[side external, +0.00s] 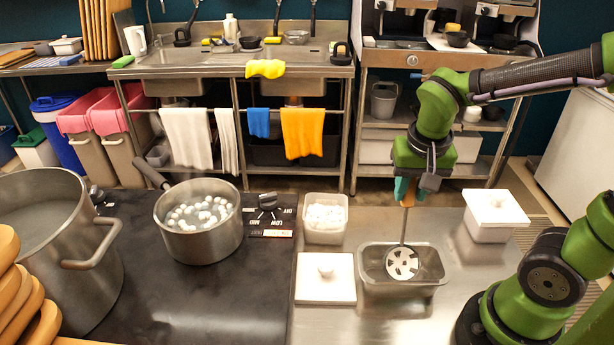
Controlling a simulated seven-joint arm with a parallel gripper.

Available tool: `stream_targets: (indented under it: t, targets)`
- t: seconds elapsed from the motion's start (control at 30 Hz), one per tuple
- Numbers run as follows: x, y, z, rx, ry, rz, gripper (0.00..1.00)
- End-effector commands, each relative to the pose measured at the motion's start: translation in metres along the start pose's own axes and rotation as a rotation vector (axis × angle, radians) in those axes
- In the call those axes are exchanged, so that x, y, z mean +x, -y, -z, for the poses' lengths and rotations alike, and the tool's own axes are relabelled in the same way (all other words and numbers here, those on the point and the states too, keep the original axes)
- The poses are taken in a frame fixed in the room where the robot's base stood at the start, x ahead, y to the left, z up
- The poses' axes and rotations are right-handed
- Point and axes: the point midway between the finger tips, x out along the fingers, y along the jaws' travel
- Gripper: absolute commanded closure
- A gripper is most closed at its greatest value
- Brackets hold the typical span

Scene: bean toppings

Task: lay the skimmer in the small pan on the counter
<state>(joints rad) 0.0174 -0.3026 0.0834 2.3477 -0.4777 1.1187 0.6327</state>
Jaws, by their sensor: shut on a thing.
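My gripper (406,194) is shut on the upper end of the skimmer's handle. The skimmer (402,262) hangs upright below it, with its round slotted white head over or inside the small metal pan (401,289) on the counter (467,320). The head appears within the pan's opening; I cannot tell whether it touches the pan's floor. No other contents show in the pan.
A steaming pot with white pieces (198,247) stands on the dark cooktop, left. A white tub with white pieces (325,237) is behind a flat white lid (326,291), left of the pan. A lidded white container (493,234) stands right. A large pot (104,264) is far left.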

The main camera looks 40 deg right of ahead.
Motion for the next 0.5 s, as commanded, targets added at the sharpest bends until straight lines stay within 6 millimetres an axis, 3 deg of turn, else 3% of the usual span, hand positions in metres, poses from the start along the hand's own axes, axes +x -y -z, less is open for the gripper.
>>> stream_targets:
  t: [0.3, 0.33, 0.5]
  targets:
    - [0.0017, 0.0, 0.0, 0.0, -0.001, 0.0, 1.0]
    - [0.0016, 0.0, 0.0, 0.0, -0.001, 0.0, 0.66]
    - [0.0016, 0.0, 0.0, 0.0, -0.001, 0.0, 0.4]
